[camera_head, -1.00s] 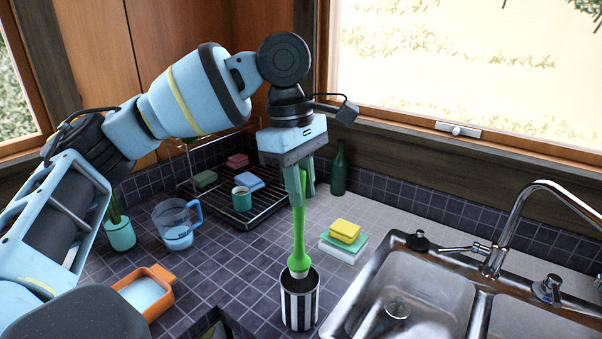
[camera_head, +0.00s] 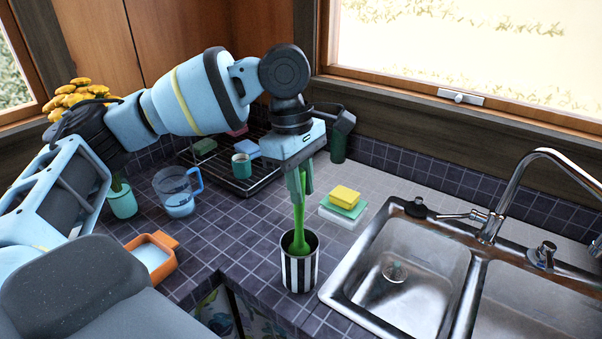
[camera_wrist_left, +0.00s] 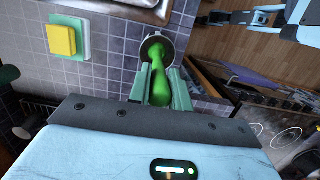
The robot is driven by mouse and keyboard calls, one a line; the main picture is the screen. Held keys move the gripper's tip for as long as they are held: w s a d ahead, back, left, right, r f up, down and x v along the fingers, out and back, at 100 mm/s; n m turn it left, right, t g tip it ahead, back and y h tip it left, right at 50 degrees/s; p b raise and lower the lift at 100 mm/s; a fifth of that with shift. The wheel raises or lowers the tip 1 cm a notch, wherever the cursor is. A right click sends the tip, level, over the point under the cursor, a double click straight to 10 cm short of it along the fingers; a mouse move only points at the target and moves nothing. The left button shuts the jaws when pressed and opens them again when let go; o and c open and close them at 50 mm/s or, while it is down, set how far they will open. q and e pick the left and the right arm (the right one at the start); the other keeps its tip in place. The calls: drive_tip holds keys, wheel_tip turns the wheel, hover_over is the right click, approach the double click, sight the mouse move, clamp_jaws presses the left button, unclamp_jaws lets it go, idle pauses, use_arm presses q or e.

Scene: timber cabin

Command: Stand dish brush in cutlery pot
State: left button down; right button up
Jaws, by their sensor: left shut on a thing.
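The green dish brush (camera_head: 300,226) is upright, with its lower end inside the black-and-white striped cutlery pot (camera_head: 298,271). My left gripper (camera_head: 300,190) is shut on the upper part of its handle, above the pot's rim. The brush's head is hidden in the pot, and I cannot tell whether it touches the bottom. In the left wrist view the brush (camera_wrist_left: 158,80) runs from between the fingers (camera_wrist_left: 160,88) into the mouth of the pot (camera_wrist_left: 160,42). My right gripper is not in view.
The steel sink (camera_head: 408,285) lies right of the pot. Yellow and green sponges (camera_head: 344,200) are behind it. An orange dish (camera_head: 158,258), a clear jug (camera_head: 178,192) and a drying rack (camera_head: 262,184) stand left and behind. The counter's front edge is close to the pot.

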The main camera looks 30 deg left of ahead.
use_arm(q)
drive_tip(key=shift+f, duration=0.8)
drive_tip(key=c, duration=1.2)
unclamp_jaws()
drive_tip(key=shift+a+r, duration=0.2)
drive_tip(key=shift+r, duration=1.1)
drive_tip(key=shift+a+r, duration=0.15)
drive_tip(key=shift+r, duration=1.1)
drive_tip(key=shift+a+r, duration=0.2)
drive_tip(key=shift+r, duration=1.1)
